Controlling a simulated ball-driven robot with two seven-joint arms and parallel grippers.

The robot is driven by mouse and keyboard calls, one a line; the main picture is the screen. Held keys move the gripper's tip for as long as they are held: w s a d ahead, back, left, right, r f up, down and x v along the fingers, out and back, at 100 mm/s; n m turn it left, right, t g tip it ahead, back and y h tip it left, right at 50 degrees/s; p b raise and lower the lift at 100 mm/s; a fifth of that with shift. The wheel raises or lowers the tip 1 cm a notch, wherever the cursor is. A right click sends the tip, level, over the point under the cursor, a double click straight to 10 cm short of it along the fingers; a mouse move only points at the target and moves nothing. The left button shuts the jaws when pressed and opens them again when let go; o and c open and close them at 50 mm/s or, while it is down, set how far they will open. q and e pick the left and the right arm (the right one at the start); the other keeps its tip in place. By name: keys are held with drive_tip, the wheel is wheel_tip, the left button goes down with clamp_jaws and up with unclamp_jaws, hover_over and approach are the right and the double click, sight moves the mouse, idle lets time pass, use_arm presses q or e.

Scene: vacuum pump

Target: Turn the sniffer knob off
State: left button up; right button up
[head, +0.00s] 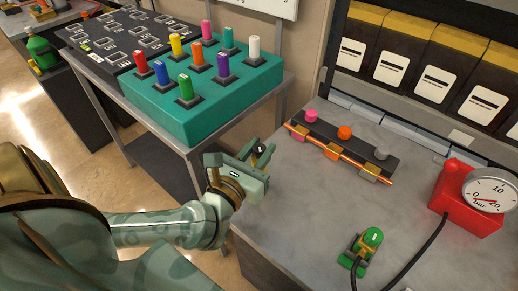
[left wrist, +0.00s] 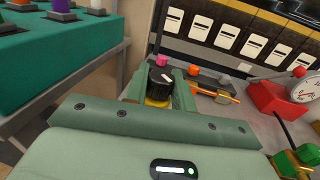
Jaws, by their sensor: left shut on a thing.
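A black knob (left wrist: 160,80) with a white mark on top sits between the fingers of my left gripper (left wrist: 158,88) in the left wrist view, with a yellow part under it. In the head view my left gripper (head: 257,160) is at the left edge of the grey table, and the dark knob (head: 259,150) shows only partly between its fingers. The gripper is shut on this knob. I cannot read any label on it, and its lower part is hidden. My right gripper is not in view.
A dark bar (head: 345,143) with pink, orange and grey knobs and a copper pipe lies to the right. A red gauge unit (head: 468,210) and a green device (head: 363,247) with cables stand on the grey table (head: 310,220). A teal box (head: 200,100) with several coloured knobs stands behind left.

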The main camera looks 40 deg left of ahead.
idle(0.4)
use_arm(q)
drive_tip(key=o, duration=1)
drive_tip(key=s, duration=0.5)
drive_tip(key=s+d+p, duration=0.1)
drive_tip(key=s, duration=1)
drive_tip(key=shift+s+d, duration=0.15)
drive_tip(key=shift+d, duration=0.15)
